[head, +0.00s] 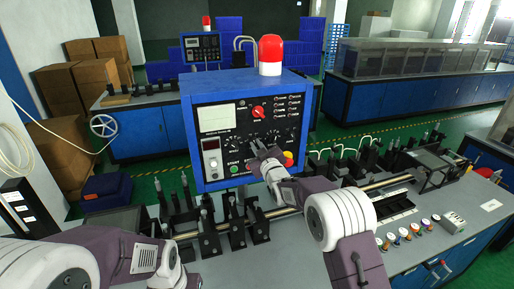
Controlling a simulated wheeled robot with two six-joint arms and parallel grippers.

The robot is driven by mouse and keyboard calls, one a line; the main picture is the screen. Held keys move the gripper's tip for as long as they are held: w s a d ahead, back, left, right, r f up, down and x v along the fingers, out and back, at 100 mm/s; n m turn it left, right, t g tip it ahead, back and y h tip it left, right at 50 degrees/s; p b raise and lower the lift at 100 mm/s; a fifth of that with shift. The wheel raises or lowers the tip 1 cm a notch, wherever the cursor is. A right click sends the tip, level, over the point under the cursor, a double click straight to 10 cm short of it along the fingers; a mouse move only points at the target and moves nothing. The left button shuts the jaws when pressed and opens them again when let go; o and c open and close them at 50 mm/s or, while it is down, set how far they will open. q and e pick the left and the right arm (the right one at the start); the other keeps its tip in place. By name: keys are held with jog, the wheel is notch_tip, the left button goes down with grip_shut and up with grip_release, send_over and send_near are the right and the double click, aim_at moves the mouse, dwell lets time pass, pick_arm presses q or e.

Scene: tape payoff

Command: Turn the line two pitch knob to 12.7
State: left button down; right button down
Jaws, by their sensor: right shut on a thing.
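The blue control box (190,135) stands on the bench, with a black front panel (215,128) facing me. My right gripper (260,150) reaches to the lower middle of this panel, between two printed dial scales. It is shut on a small knob there, which its fingers mostly hide; I take it for the pitch knob. The scale numbers and the knob's pointer are too small to read. A red rotary switch (258,112) sits above the gripper. My left arm shows at the lower left, but its gripper fingers are not in view.
A red beacon (270,54) stands on the box. A yellow-ringed button (288,158) is close to the right of my gripper. Black fixtures and rods (390,181) line the bench below. Several spools (404,232) lie at the right front. A similar box (202,47) stands behind.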

jog(key=shift+f+n+b, duration=0.2)
jog(key=shift+n+b, duration=4.1)
jog(key=shift+b, duration=1.6)
jog(key=shift+r, duration=0.1)
jog(key=c, duration=1.5)
grip_release()
